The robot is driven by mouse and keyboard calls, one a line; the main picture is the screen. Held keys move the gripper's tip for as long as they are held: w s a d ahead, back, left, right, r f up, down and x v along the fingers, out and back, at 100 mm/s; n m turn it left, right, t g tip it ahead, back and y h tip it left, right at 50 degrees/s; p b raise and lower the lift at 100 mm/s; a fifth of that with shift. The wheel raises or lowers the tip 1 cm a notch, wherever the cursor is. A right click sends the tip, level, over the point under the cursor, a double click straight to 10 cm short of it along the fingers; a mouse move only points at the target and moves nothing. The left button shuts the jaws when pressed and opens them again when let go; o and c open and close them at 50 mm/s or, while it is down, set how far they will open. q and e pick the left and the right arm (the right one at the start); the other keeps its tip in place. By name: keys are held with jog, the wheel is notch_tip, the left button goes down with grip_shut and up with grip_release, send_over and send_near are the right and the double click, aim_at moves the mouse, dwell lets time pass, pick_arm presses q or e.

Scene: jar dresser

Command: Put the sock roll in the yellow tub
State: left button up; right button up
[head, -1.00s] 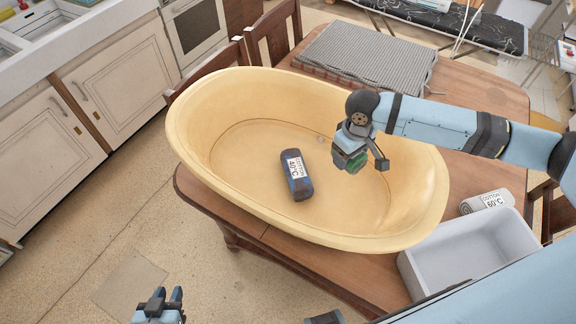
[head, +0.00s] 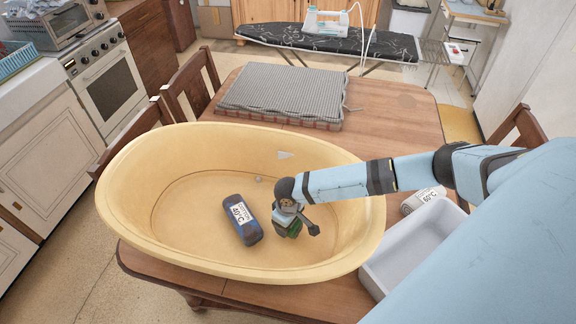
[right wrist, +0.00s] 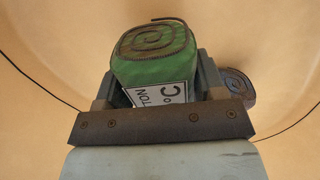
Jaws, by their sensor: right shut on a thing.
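The yellow tub (head: 150,165) stands on the wooden table. My right gripper (head: 297,231) is over the right part of the tub's inside, shut on a green sock roll (right wrist: 150,68). In the right wrist view the roll's spiral end faces up and a white label shows on its side. In the head view only a little of the green roll (head: 292,230) shows below the gripper. A dark blue sock roll labelled 40°C (head: 238,215) lies on the tub floor, left of the gripper; its end shows in the right wrist view (right wrist: 238,84). My left gripper is out of view.
A white roll labelled 60°C (head: 424,198) lies on the table behind a pale grey bin (head: 400,250), right of the tub. A grey ribbed mat (head: 280,92) lies at the table's far end. Wooden chairs (head: 189,88) stand at the left.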

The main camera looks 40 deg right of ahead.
jog(key=shift+f, duration=1.4)
jog(key=shift+f, duration=0.15)
jog(key=o, duration=0.9)
notch_tip(320, 180, up, 12)
jog(key=shift+r, duration=0.2)
jog(key=shift+a, duration=0.1)
